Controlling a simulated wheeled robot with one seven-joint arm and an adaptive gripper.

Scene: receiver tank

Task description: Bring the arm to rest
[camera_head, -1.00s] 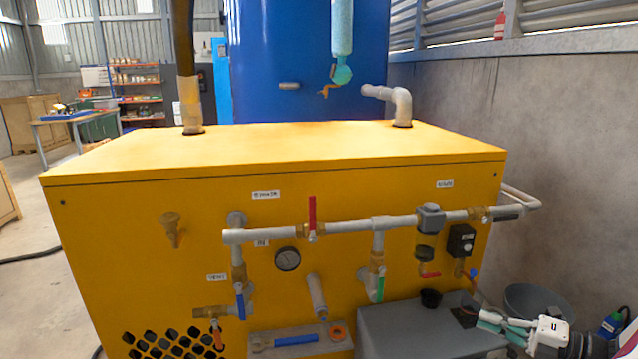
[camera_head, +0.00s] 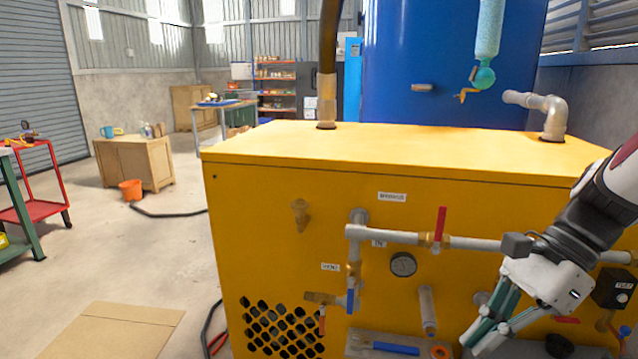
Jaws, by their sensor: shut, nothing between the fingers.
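My gripper (camera_head: 476,345) is at the lower right of the head view, in front of the yellow cabinet (camera_head: 280,215). It points down and to the left, and its fingers are shut with nothing between them. My arm comes in from the right edge and hides part of the grey pipe and the cabinet's right side. The red-handled valve (camera_head: 440,228) on the pipe lies left of and above the gripper. A pressure gauge (camera_head: 403,264) and a blue-handled valve (camera_head: 350,298) lie further left. I cannot tell the gap between fingertips and the ledge below.
A blue tank (camera_head: 430,60) stands behind the cabinet. A grey ledge (camera_head: 362,336) holds a blue-handled tool (camera_head: 396,348) and an orange ring (camera_head: 440,351). Open floor lies left, with a cardboard sheet (camera_head: 120,330), a black hose (camera_head: 165,213), an orange bucket (camera_head: 131,189) and a red cart (camera_head: 45,205).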

